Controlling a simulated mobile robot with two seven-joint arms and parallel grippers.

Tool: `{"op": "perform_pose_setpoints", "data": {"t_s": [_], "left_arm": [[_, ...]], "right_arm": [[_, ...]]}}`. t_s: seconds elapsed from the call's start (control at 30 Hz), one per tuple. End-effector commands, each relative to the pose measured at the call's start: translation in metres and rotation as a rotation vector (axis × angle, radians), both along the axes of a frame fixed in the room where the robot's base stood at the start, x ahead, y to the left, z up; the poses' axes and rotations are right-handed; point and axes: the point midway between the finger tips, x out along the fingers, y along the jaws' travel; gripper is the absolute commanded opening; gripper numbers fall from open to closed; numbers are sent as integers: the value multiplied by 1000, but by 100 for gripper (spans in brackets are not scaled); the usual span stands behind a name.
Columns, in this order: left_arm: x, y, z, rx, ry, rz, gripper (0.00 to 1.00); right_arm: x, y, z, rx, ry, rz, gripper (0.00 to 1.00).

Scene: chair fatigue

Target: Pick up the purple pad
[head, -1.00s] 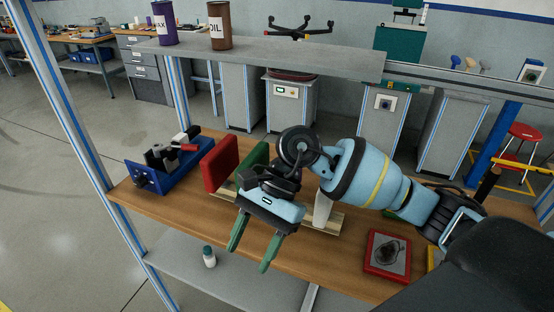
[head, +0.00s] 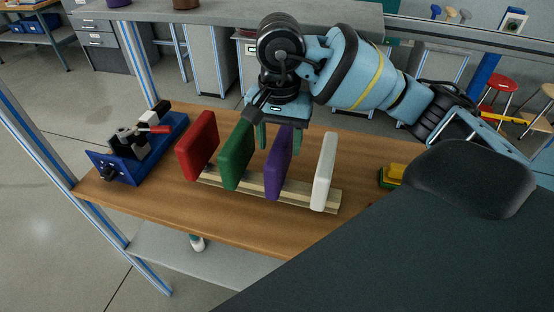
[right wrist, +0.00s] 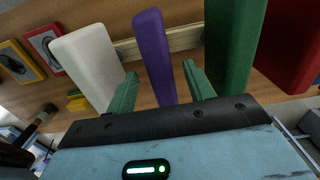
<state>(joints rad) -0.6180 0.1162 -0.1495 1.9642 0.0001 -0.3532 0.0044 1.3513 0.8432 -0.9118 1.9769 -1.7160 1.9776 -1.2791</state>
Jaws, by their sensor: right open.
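The purple pad (head: 279,168) stands upright in a wooden rack (head: 250,183) on the workbench, between a green pad (head: 237,157) and a white pad (head: 324,172). My right gripper (head: 279,142) is open at the top of the purple pad, one green finger on each side. In the right wrist view the purple pad (right wrist: 153,55) lies between the two fingertips (right wrist: 160,82), with a gap on both sides. The white pad (right wrist: 90,65) and green pad (right wrist: 233,45) stand just outside the fingers. My left gripper is not in view.
A red pad (head: 197,146) stands left of the green one. A blue vise-like fixture (head: 138,150) sits at the bench's left end. Yellow and green items (head: 392,177) lie to the right.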

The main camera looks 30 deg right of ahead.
Motion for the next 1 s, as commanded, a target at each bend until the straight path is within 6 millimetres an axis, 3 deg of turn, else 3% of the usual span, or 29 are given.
{"op": "perform_pose_setpoints", "data": {"t_s": [0.17, 0.53, 1.0], "left_arm": [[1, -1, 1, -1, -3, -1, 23], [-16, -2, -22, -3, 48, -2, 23], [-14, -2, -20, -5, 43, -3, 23]], "right_arm": [[0, 0, -2, 1, -2, -1, 53], [2, -3, -51, 1, 5, 0, 53], [2, -3, -51, 1, -3, 0, 53]]}}
